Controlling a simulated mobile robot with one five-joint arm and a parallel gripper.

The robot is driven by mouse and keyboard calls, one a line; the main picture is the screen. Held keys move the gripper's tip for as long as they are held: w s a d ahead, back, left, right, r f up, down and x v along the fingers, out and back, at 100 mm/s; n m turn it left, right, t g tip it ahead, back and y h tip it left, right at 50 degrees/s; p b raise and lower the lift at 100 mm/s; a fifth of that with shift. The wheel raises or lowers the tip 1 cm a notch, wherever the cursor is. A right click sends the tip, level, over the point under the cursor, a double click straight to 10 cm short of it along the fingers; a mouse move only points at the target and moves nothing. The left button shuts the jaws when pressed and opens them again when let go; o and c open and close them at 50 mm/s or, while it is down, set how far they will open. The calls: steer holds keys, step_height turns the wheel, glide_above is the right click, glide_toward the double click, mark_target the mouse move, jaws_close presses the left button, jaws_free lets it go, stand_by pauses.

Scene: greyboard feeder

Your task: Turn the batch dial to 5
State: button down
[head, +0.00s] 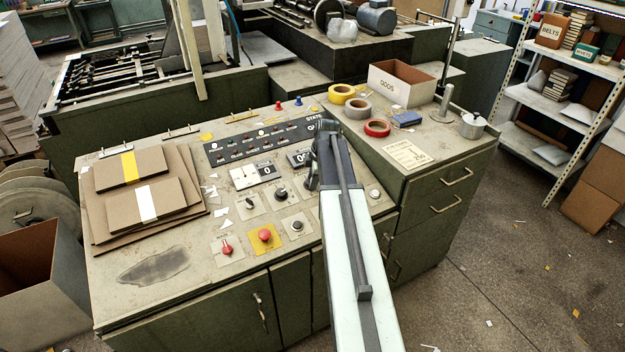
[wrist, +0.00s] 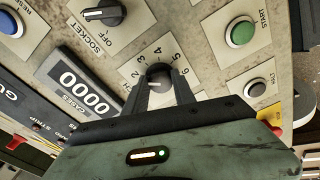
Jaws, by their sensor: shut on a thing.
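The batch dial (wrist: 158,70) is a dark round knob in the wrist view, on a pale plate with the numbers 2 to 6 showing around its far side. My gripper (wrist: 161,80) is shut on the knob, one dark finger on each side. The fingers cover part of the dial and its plate, and I cannot tell which number its pointer faces.
Close around the dial are a socket switch (wrist: 103,12), a green START button (wrist: 242,33), a small grey button (wrist: 256,90) and a counter reading 0000 (wrist: 83,86). In the head view, a red mushroom button (head: 264,235) and stacked greyboard (head: 140,190) lie left of my arm.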

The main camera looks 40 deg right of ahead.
steer(key=m, duration=0.6)
steer(key=shift+s, duration=0.15)
steer(key=m, duration=0.6)
steer(key=shift+a+m+h, duration=0.2)
steer(key=shift+m+h, duration=0.2)
steer(key=m, duration=0.6)
steer(key=shift+a, duration=0.1)
steer(key=m, duration=0.5)
steer(key=shift+a+m+h, duration=0.1)
steer(key=shift+m+h, duration=0.2)
steer(key=shift+m, duration=0.1)
steer(key=c, duration=1)
jaws_free()
steer(key=shift+c, duration=0.2)
